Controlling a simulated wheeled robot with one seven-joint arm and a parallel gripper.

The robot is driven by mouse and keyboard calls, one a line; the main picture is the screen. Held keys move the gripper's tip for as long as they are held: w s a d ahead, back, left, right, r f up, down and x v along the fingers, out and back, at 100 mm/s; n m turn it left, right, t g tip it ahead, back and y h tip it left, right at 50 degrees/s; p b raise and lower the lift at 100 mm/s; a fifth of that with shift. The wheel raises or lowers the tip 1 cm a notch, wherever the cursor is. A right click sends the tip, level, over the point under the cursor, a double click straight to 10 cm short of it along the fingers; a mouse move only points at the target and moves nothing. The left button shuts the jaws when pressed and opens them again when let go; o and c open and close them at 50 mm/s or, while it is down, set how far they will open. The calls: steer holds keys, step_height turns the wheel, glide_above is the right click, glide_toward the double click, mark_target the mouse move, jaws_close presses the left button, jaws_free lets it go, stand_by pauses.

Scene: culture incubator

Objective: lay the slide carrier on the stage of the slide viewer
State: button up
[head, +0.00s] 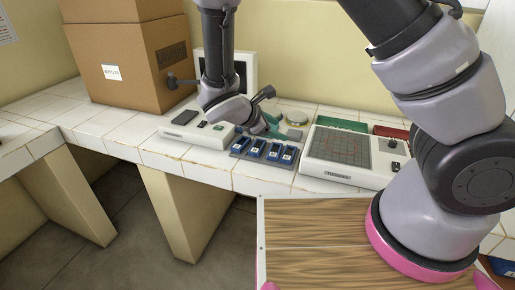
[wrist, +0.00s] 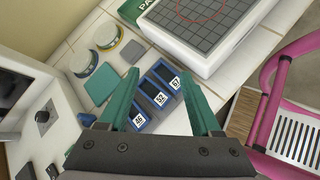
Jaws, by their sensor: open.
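Several blue slide carriers with white number labels stand side by side in a dark rack (head: 236,153). My gripper (wrist: 160,73) has green fingers, spread open and empty above the carriers. It also shows over the rack in the head view (head: 270,126). Whether the fingers touch a carrier cannot be told. The slide viewer (head: 200,137) appears to be the white device left of the rack, with a dark flat stage (head: 184,117) on top.
A white device with a gridded plate (head: 340,148) stands right of the rack. Green (head: 342,124) and red (head: 391,132) trays lie behind it. Round lidded dishes (wrist: 107,36) and a green pad (wrist: 102,84) lie near the rack. A cardboard box (head: 130,65) stands at the left back.

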mark_target(257, 146)
steer(key=a+f+n+t+y, duration=0.1)
steer(key=a+f+n+t, duration=0.1)
steer(key=a+f+n, duration=0.1)
steer(key=s+a+f+n+t+y, duration=0.1)
steer(key=a+f+n+t, duration=0.1)
steer(key=a+f+n, duration=0.1)
steer(key=s+a+f+n+t+y, duration=0.1)
steer(key=a+f+n+t, duration=0.2)
steer(key=n, duration=0.2)
steer(key=shift+s+a, duration=0.1)
steer(key=shift+a, duration=0.2)
steer(key=shift+w+f, duration=0.2)
steer(key=shift+w, duration=0.15)
steer(key=x, duration=1)
jaws_close()
